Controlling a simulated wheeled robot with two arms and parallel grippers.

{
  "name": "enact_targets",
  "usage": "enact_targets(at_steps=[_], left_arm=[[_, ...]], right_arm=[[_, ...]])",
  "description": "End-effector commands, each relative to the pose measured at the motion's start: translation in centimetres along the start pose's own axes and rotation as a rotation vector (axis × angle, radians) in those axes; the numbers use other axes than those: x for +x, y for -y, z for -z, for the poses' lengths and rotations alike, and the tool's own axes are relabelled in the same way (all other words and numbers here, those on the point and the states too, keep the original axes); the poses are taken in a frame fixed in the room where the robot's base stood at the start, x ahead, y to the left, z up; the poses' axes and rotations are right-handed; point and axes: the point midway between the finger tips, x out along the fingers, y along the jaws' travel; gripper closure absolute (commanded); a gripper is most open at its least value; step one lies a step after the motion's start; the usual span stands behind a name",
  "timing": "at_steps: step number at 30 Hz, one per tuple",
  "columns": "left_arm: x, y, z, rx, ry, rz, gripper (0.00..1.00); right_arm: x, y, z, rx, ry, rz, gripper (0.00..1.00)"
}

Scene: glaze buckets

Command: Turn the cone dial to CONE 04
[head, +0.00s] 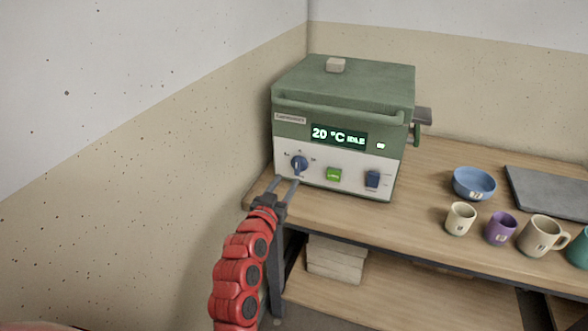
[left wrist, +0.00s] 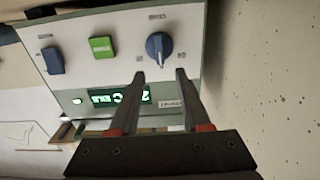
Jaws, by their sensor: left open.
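The kiln (head: 345,95) stands on the bench and its display (head: 339,136) reads 20 °C IDLE. The blue cone dial (head: 300,163) is at the left of its white front panel. The dial also shows in the left wrist view (left wrist: 159,46), where the panel appears upside down. Its grip bar stands roughly upright; the marks around it are too small to read. My left gripper (head: 287,179) is open and empty, just in front of and below the dial. In the left wrist view its fingertips (left wrist: 160,73) are apart, short of the dial. My right gripper is not in view.
A green button (head: 333,174) and a blue switch (head: 373,179) sit right of the dial. A blue bowl (head: 474,183), cream cup (head: 460,219), purple cup (head: 501,228) and beige mug (head: 540,236) stand on the bench (head: 400,225) to the right. A wall is close on the left.

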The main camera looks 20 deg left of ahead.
Motion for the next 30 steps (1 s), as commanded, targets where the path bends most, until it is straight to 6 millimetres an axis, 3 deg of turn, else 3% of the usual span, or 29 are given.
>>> enact_targets(at_steps=[6, 12, 25, 30], left_arm=[[4.2, 0.0, 0.0, -0.001, 0.0, -0.001, 0.53], [6.5, 0.0, -0.1, -0.001, 0.001, 0.0, 0.53], [7.3, 0.0, 0.0, 0.0, 0.0, 0.001, 0.53], [7.3, 0.0, 0.0, 0.0, 0.0, 0.001, 0.81]], right_arm=[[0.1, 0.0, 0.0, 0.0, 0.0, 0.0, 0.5], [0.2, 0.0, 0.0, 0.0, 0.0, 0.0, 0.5], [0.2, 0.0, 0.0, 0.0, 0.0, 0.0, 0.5], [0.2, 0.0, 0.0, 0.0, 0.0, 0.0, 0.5]])
